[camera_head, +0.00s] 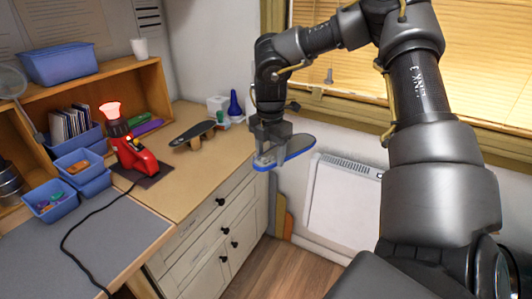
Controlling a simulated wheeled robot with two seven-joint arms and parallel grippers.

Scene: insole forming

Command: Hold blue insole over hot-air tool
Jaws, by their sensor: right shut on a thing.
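The blue insole (295,149), grey on top with a blue edge, is held in the air to the right of the wooden worktop. My right gripper (267,158) is shut on its left end. The red hot-air tool (132,152) stands on a dark pad on the worktop at left, its nozzle pointing up with a glowing orange-pink top. The insole is well apart from the tool, to its right. My left gripper is not in view.
A dark insole-shaped piece on a stand (193,133) lies between the tool and my gripper. A blue bottle (235,103) stands at the back corner. Blue bins (88,181) and a black cord (92,214) are at left. A white radiator (340,205) is below the window.

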